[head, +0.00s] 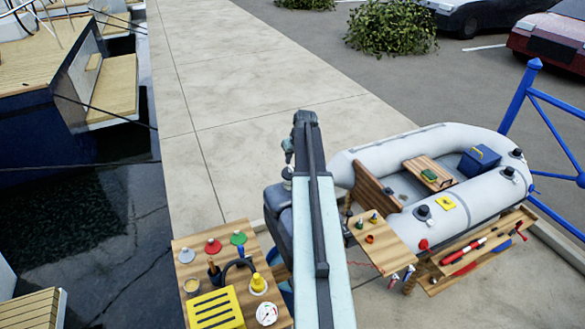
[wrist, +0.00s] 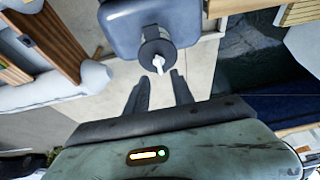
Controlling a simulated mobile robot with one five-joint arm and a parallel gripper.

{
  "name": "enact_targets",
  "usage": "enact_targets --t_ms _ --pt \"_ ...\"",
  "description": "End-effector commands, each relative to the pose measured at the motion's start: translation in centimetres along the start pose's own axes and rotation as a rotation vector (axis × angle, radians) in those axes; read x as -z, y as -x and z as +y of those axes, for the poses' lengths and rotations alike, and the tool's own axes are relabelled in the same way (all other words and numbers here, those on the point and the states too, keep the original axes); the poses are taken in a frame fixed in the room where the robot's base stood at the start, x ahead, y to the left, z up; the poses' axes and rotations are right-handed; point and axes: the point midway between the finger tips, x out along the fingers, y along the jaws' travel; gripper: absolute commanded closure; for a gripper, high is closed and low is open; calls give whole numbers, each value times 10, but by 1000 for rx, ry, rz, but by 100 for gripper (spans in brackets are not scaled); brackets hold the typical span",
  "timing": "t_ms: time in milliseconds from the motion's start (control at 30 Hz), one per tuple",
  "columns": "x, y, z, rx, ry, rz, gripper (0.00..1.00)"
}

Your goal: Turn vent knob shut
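A small white vent knob (wrist: 158,62) stands on a round dark cap (wrist: 157,47) on a blue-grey housing (wrist: 130,25) at the top of the wrist view. In the head view the dark housing (head: 274,202) is beside my arm and partly hidden by it. My gripper (wrist: 160,77) is open, its two dark fingers apart with nothing between them. The knob appears just beyond the fingertips, roughly centred on the gap. I cannot tell its depth from the fingers or how far it is turned.
A grey inflatable dinghy (head: 465,205) lies to the right, with a small wooden table (head: 385,250) near it. A wooden board (head: 185,255) with coloured parts and a yellow box (head: 215,310) is at lower left. Dark water (head: 90,230) lies left; the pavement (head: 240,80) ahead is clear.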

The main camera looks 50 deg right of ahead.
Motion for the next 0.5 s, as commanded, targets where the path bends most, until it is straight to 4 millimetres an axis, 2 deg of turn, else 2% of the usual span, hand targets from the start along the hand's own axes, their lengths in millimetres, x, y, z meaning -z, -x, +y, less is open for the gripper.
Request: enact_targets --t_ms 33,233,333,500 --pt "-2 -17 1 0 0 0 71" --pt "-2 -52 1 0 0 0 71" --pt "-2 -60 1 -1 0 0 71" --pt "0 -58 1 -1 -1 0 71"
